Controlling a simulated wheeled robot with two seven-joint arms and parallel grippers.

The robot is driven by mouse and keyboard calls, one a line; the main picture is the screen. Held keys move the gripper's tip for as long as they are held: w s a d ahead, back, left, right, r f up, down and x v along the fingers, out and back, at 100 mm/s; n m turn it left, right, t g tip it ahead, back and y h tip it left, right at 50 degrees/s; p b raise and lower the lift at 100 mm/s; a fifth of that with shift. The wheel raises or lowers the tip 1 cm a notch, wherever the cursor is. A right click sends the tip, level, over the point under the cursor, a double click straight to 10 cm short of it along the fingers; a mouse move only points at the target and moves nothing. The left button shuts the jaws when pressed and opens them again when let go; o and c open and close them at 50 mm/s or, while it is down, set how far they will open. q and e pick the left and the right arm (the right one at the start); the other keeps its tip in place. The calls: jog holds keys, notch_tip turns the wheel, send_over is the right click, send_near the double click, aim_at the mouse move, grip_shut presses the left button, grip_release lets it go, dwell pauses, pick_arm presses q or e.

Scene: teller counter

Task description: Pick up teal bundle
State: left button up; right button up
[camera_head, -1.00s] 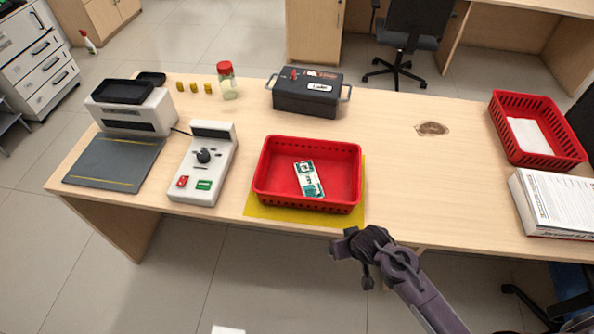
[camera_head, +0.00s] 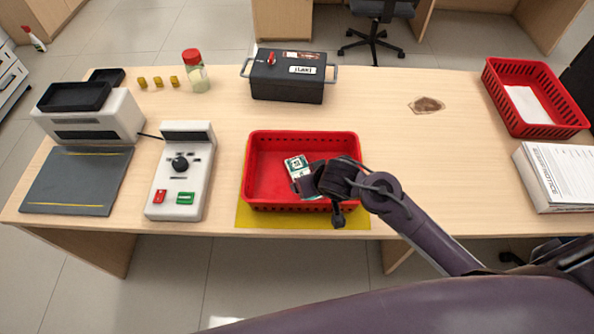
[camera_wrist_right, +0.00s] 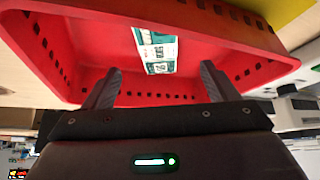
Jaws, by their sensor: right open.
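The teal bundle (camera_head: 297,165), a white and teal banded stack, lies flat in the red tray (camera_head: 258,190) at the counter's front edge. In the head view my right gripper (camera_head: 300,186) reaches over the tray from the right and hides the lower part of the bundle. In the right wrist view the bundle (camera_wrist_right: 157,50) lies ahead, between the lines of the two fingers. The right gripper (camera_wrist_right: 158,88) is open and empty, with a gap between its fingers and the bundle. My left gripper is not in view.
The tray stands on a yellow mat (camera_head: 245,218). A white device (camera_head: 182,150) with red and green buttons stands to its left, a dark cash box (camera_head: 288,80) behind it. A red basket (camera_head: 530,130) and a paper stack (camera_head: 560,175) are at the right.

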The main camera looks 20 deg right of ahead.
jog(key=shift+w+f, duration=0.65)
jog(key=shift+w, duration=0.2)
jog(key=shift+b+x, duration=0.3)
jog(key=shift+x, duration=0.5)
jog(key=shift+w+f, duration=0.15)
jog(key=shift+f, duration=0.1)
jog(key=x, duration=0.3)
jog(key=shift+w+f, duration=0.25)
jog(key=shift+f, duration=0.1)
jog(key=shift+w+f, duration=0.2)
jog(key=shift+f, duration=0.1)
jog(key=c, duration=0.9)
jog(key=shift+c, duration=1.4)
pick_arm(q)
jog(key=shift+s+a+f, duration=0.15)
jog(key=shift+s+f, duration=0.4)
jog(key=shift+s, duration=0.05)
